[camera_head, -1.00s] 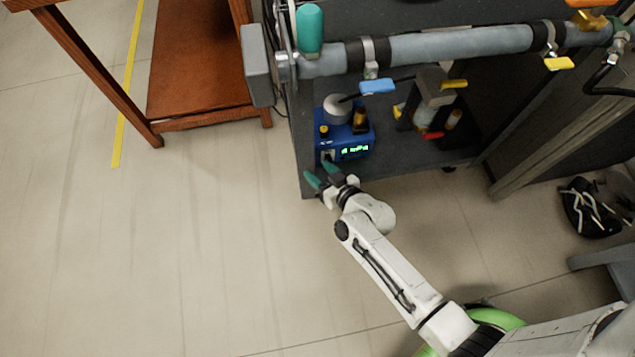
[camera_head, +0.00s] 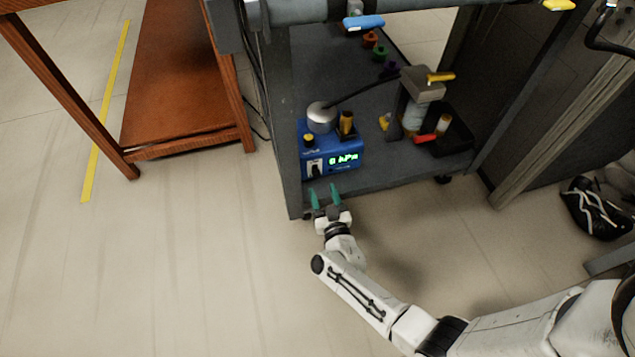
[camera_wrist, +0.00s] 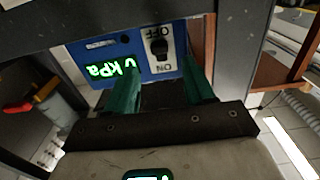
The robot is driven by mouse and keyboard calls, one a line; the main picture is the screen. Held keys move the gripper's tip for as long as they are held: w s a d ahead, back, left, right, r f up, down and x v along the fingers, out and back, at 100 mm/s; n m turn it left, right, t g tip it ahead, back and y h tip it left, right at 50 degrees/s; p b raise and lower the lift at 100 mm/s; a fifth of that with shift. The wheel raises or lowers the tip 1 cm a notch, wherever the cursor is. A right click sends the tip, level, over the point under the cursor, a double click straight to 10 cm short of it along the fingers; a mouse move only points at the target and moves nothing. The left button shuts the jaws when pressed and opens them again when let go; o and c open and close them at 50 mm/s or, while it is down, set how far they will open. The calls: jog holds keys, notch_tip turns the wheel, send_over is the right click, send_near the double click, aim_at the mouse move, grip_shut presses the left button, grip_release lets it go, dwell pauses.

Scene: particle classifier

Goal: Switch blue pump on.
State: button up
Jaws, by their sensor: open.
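The blue pump (camera_head: 345,161) stands at the front left corner of the dark lower shelf (camera_head: 385,178). Its front has a lit green display and a white plate with a black switch (camera_head: 315,168). In the wrist view the switch (camera_wrist: 159,47) sits between OFF and ON labels, and the picture is upside down. The display (camera_wrist: 112,70) reads kPa. My gripper (camera_head: 325,192) is open and empty just in front of the pump, apart from it in the head view. Its green fingers (camera_wrist: 160,92) point at the pump front, on either side of the switch in the wrist view.
The shelf's left post (camera_head: 284,120) stands close left of the pump. A grey device with a yellow handle (camera_head: 422,85) and a bottle (camera_head: 443,125) stand to the right. A wooden table (camera_head: 185,135) is at left. The floor in front is clear.

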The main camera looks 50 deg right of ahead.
aim_at(317, 175)
jog(key=b+x, duration=0.1)
jog(key=x, duration=0.4)
jog(key=shift+w+d+b, duration=0.25)
jog(key=shift+b, duration=0.1)
grip_shut()
dwell(0.4)
